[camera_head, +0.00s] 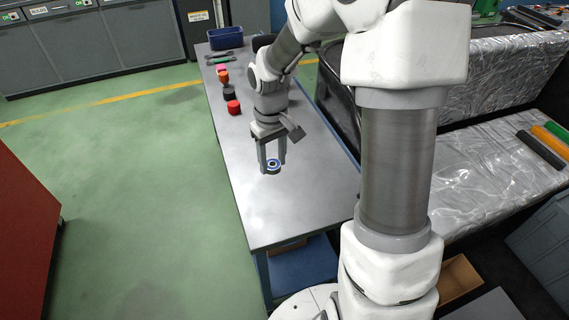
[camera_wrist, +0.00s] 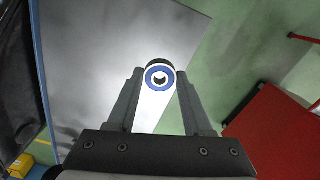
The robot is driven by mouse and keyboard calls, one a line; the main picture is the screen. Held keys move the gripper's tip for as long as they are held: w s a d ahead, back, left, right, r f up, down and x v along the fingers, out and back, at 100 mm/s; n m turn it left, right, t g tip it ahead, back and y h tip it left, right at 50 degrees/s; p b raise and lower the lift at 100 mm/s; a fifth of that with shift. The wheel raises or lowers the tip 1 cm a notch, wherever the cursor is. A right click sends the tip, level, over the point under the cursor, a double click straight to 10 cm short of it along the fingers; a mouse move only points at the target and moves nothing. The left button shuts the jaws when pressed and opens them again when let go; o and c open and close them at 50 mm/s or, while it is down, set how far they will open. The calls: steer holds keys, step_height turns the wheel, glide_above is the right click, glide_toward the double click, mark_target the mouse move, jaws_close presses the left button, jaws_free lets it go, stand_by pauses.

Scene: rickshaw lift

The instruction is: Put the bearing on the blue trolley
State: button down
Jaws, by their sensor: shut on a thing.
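The bearing (camera_head: 273,168) is a small dark ring with a blue and white face. My gripper (camera_head: 273,158) points down and is shut on it, over the steel-topped table. In the wrist view, the bearing (camera_wrist: 160,69) sits between the two fingertips of my gripper (camera_wrist: 160,77), its round face showing. I cannot tell the exact gap between bearing and tabletop. The steel table (camera_head: 275,218) has a blue frame and a blue lower shelf (camera_head: 302,268). I cannot tell whether this is the blue trolley; no other blue trolley shows clearly.
A red part (camera_head: 233,107), a black part (camera_head: 229,93) and other small parts stand along the table's far left edge, with a blue bin (camera_head: 226,38) at its far end. A foil-covered surface (camera_head: 480,165) lies right. The near tabletop is clear. A red cabinet (camera_head: 22,235) stands left.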

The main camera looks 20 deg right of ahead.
step_height(320, 180, down, 6)
steer(key=s+d+n+b, duration=0.1)
steer(key=d+n+b, duration=0.2)
steer(key=n+b, duration=0.95)
steer(key=n, duration=0.2)
glide_above(296, 183)
step_height(296, 183, down, 9)
steer(key=shift+w+r, duration=0.1)
steer(key=shift+r, duration=0.05)
steer(key=shift+f+b, duration=0.4)
steer(key=shift+f, duration=1.55)
steer(key=shift+f, duration=0.1)
steer(key=shift+c, duration=1.5)
jaws_free()
step_height(296, 183, up, 12)
steer(key=p, duration=0.2)
steer(key=shift+p, duration=0.35)
